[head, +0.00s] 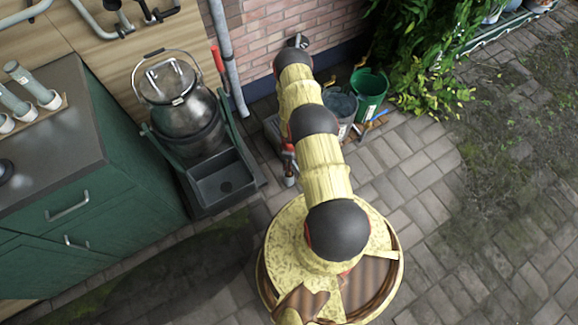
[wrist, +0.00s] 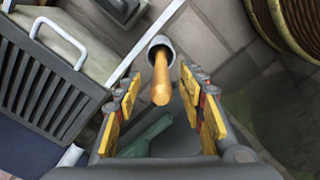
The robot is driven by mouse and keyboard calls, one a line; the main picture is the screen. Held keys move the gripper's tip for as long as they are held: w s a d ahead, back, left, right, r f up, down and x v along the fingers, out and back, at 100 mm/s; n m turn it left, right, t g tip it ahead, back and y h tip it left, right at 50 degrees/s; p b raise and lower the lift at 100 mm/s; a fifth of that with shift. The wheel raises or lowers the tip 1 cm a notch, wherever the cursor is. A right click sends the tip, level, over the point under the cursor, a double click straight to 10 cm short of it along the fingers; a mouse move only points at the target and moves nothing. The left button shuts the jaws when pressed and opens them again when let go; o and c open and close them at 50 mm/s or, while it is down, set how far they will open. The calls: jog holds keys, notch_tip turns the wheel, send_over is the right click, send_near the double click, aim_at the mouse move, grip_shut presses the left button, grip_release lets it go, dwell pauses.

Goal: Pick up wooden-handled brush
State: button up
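A wooden handle (wrist: 160,82), which looks like that of the wooden-handled brush, points toward the camera in the wrist view. Its far end meets a round grey collar or cup; I cannot tell which. My gripper (wrist: 164,100) is open, with its yellow-padded fingers on the left and right of the handle. A gap shows on both sides, and I see no contact. In the head view my arm covers most of this spot, and I cannot make out the brush there.
A metal churn (head: 185,115) stands in a dark green stand left of my arm. A green bucket (head: 371,92) and a grey bucket (head: 342,106) stand by the brick wall. A dark slatted grate (wrist: 45,90) lies left of my gripper. Paving to the right is open.

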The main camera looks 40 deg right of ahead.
notch_tip(320, 180, down, 5)
jog(key=b, duration=0.2)
jog(key=shift+a+b, duration=0.15)
jog(key=shift+b, duration=0.15)
jog(key=shift+r, duration=0.15)
jog(key=shift+c, duration=0.4)
grip_shut()
